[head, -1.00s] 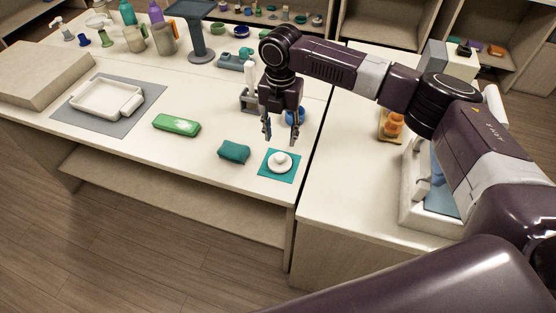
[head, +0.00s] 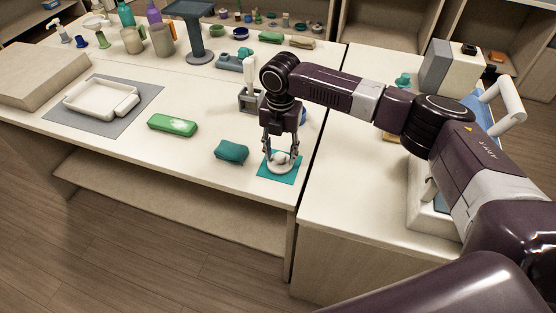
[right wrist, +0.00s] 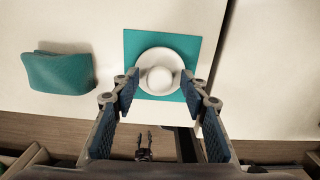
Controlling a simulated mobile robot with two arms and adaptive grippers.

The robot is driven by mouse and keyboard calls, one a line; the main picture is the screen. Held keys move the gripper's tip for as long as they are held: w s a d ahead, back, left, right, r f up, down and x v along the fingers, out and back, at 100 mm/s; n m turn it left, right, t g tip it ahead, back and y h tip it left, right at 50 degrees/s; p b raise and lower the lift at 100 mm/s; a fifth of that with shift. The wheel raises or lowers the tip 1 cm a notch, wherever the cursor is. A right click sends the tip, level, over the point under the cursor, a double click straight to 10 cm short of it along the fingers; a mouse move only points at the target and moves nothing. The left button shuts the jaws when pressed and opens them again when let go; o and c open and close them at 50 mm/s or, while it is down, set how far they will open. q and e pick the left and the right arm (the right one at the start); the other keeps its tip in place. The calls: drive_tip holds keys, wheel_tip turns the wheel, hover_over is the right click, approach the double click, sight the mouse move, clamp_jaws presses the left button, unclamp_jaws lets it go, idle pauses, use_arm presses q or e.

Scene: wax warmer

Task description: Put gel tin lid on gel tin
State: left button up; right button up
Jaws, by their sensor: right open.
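A white round lid with a ball knob (head: 281,160) lies on a small teal mat (head: 268,172) near the table's right front edge. In the right wrist view the lid (right wrist: 160,72) and its mat (right wrist: 133,41) are seen from above. My right gripper (head: 281,153) is over the lid, pointing down. Its open fingertips (right wrist: 158,92) stand on either side of the lid's near part; contact cannot be told. A blue round thing (head: 303,116), possibly the gel tin, is mostly hidden behind my right gripper.
A teal cloth pouch (head: 231,151) lies left of the mat, also in the right wrist view (right wrist: 58,72). A green packet (head: 172,125) and a grey mat with a white tray (head: 97,98) are farther left. A grey holder (head: 249,99) stands behind my gripper. A gap separates the two tables.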

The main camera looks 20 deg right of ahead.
drive_tip(key=shift+p, duration=0.6)
idle(0.6)
drive_tip(key=shift+c, duration=0.3)
clamp_jaws()
